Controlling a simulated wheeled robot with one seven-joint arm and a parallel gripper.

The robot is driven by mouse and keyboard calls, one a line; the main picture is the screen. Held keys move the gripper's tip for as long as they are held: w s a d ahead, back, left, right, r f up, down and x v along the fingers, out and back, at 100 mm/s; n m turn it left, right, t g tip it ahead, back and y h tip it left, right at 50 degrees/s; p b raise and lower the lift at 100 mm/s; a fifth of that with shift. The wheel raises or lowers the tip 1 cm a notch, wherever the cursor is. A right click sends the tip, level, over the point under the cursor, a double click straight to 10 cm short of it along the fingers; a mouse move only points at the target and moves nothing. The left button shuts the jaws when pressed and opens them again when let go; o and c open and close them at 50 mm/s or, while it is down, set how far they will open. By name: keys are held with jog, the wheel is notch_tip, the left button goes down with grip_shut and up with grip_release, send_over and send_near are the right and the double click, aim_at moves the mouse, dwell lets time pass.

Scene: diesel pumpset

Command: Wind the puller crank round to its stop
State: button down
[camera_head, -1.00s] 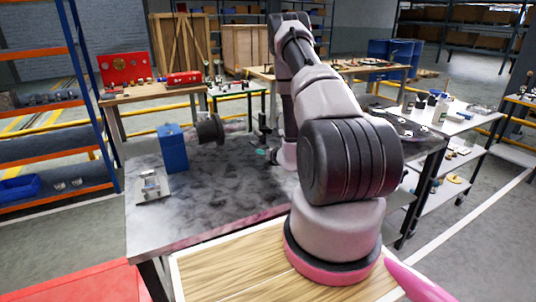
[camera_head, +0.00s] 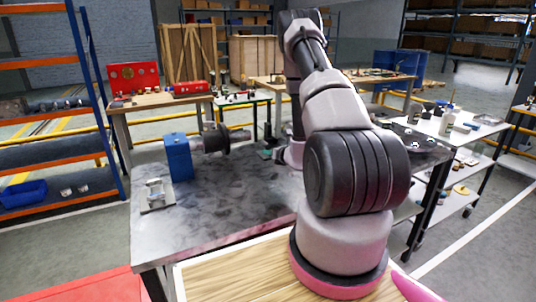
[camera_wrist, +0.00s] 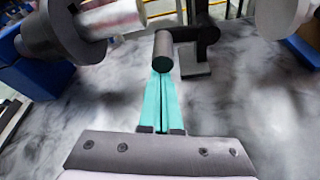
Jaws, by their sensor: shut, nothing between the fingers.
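In the wrist view a dark crank (camera_wrist: 195,35) has a sideways arm and a round-ended grip (camera_wrist: 163,66) pointing towards the camera. My gripper (camera_wrist: 163,76) has its two teal fingers together, with nothing between them. The fingertips are right at the near end of the grip; I cannot tell whether they touch it. In the head view my gripper (camera_head: 266,153) is low over the table, right of a dark hub (camera_head: 215,139) on a blue block (camera_head: 179,157). The crank is too small to make out there.
The grey table (camera_head: 225,205) is mostly clear in front. A small metal fixture (camera_head: 156,193) sits at its left. In the wrist view a dark collar with a pale shaft (camera_wrist: 112,17) is at upper left and a grey round part (camera_wrist: 283,15) at upper right.

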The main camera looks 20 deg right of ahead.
jog(key=shift+r+m+y, duration=0.3)
jog(key=shift+d+r+m+y, duration=0.1)
jog(key=shift+r+m+y, duration=0.3)
jog(key=shift+r+m, duration=0.45)
jog(key=d+r+m+t+y, duration=0.2)
jog(key=d+r+m+y, duration=0.1)
jog(key=m, duration=0.5)
jog(key=shift+d+r, duration=0.3)
jog(key=shift+r, duration=0.6)
jog(key=shift+d+m, duration=0.1)
jog(key=shift+m, duration=0.15)
